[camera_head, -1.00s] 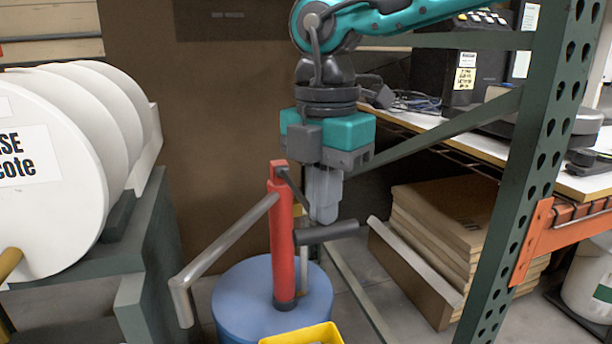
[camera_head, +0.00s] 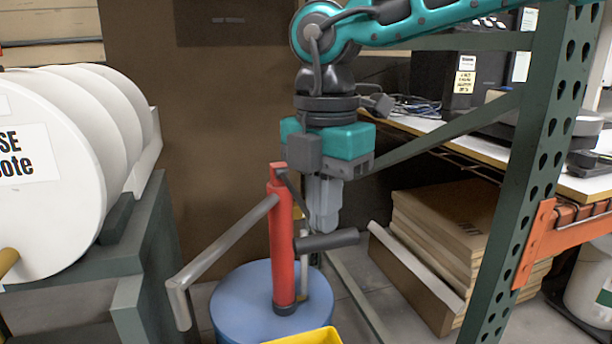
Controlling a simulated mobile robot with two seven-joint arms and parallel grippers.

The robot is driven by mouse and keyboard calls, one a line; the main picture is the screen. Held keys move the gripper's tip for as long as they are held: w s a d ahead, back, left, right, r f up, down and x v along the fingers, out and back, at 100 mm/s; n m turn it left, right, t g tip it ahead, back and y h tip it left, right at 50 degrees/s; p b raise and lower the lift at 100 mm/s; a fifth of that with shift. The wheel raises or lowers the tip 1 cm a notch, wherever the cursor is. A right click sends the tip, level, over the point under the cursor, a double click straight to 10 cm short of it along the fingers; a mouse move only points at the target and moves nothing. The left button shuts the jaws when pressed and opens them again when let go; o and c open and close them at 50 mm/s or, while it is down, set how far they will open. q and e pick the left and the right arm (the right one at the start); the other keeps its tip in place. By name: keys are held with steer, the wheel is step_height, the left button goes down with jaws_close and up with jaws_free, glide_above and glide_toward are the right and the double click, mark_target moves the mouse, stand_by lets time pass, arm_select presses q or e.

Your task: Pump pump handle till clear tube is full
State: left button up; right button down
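A red upright pump (camera_head: 284,245) stands on the blue drum (camera_head: 235,305), with a bent grey spout (camera_head: 225,240) reaching down to the left. Its black pump handle (camera_head: 330,241) runs down from the pump top and ends in a dark horizontal grip. My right gripper (camera_head: 324,229) points down with its fingertips at the top of this grip. The fingers overlap in this view, so their gap is hidden, and I cannot tell whether they clasp it. A thin upright tube (camera_head: 304,262) shows beside the pump; its fill level is too small to tell. My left gripper is out of view.
A yellow bin (camera_head: 310,338) is at the front of the drum. White barrels (camera_head: 45,185) lie on a rack at the left. A green shelf post (camera_head: 530,165) and stacked cardboard (camera_head: 440,235) stand at the right.

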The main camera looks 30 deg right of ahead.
mark_target(324, 244)
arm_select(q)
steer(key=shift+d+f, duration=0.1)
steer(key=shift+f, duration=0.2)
arm_select(e)
steer(key=shift+f, duration=0.35)
arm_select(q)
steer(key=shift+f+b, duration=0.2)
steer(key=shift+b, duration=0.25)
arm_select(e)
steer(key=shift+f, duration=0.95)
steer(key=shift+s+f, duration=0.1)
steer(key=shift+f, duration=1.65)
stand_by(1.5)
steer(key=shift+r+p, duration=0.35)
steer(key=shift+r, duration=0.15)
arm_select(q)
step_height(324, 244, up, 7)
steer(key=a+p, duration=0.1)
steer(key=p, duration=0.7)
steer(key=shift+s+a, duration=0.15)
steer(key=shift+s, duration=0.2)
arm_select(e)
step_height(324, 244, up, 14)
steer(key=shift+f, duration=0.15)
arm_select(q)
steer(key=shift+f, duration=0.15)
